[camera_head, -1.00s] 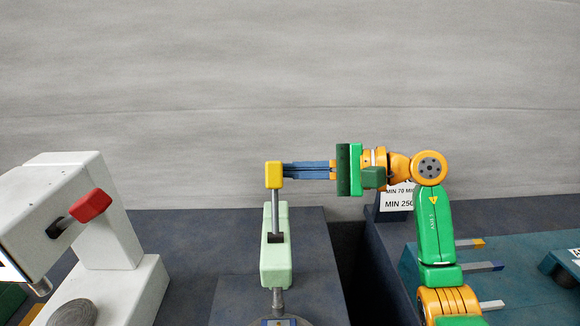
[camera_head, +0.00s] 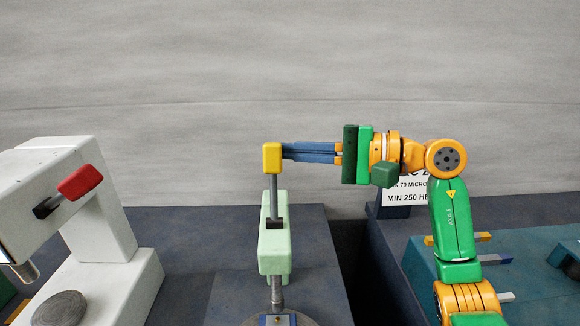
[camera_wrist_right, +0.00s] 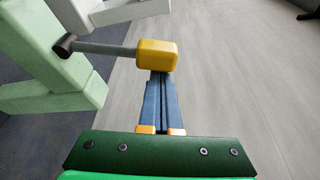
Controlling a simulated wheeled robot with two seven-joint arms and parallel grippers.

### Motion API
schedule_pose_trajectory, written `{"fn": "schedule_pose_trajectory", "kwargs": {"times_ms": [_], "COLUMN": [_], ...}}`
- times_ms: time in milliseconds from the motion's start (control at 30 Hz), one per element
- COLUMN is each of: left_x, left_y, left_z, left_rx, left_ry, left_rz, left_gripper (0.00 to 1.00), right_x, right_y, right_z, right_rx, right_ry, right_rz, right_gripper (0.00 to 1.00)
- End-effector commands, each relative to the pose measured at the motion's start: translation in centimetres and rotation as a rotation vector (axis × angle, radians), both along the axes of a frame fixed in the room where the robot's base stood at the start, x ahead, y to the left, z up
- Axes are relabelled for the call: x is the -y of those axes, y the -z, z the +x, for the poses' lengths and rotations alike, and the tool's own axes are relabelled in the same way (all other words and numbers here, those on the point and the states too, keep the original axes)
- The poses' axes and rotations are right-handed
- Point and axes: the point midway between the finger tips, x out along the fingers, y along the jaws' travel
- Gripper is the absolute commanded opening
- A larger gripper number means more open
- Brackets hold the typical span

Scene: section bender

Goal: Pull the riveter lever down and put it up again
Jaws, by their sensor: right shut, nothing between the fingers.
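The riveter is the light green machine (camera_head: 274,245) in the middle of the head view; part of it shows at the left of the right wrist view (camera_wrist_right: 60,60). Its lever is a grey rod (camera_head: 272,200) with a yellow knob (camera_head: 272,158) and stands up from the body. The knob also shows in the right wrist view (camera_wrist_right: 157,54). My right gripper (camera_head: 288,151) comes in level from the right. Its blue fingers are shut with nothing between them. The fingertips are at the knob's right side, touching or almost touching. My left gripper is not in view.
A white machine (camera_head: 88,225) with a red handle (camera_head: 80,182) stands at the left. A sign (camera_head: 405,192) stands behind my right arm. A teal surface (camera_head: 535,275) lies at the right, beyond a dark gap (camera_head: 350,255). The space above the knob is free.

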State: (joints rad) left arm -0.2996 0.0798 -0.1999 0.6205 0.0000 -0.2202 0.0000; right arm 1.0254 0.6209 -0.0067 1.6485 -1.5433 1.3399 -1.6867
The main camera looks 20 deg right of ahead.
Motion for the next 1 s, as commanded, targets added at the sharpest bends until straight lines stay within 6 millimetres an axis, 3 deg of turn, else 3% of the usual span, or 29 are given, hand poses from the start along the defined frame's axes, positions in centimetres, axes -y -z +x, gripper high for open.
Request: {"fn": "schedule_pose_trajectory", "kwargs": {"times_ms": [33,100,500,833,1000], "left_x": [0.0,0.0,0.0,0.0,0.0], "left_y": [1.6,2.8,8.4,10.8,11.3], "left_z": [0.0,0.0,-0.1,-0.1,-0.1], "left_rx": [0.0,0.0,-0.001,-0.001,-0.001], "left_ry": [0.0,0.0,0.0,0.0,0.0], "left_rz": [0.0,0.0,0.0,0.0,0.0], "left_gripper": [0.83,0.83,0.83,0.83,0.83], "right_x": [-0.1,-0.2,-1.4,-2.0,-2.2], "right_y": [0.7,0.5,-0.4,-0.4,-0.4], "right_z": [-0.4,-0.9,-4.8,-6.9,-7.5], "right_rx": [0.037,0.099,0.457,0.68,0.685], "right_ry": [0.0,-0.001,-0.002,-0.001,-0.002], "right_rz": [-0.013,-0.031,-0.133,-0.196,-0.199], "right_gripper": [0.0,0.0,0.0,0.0,0.0]}}
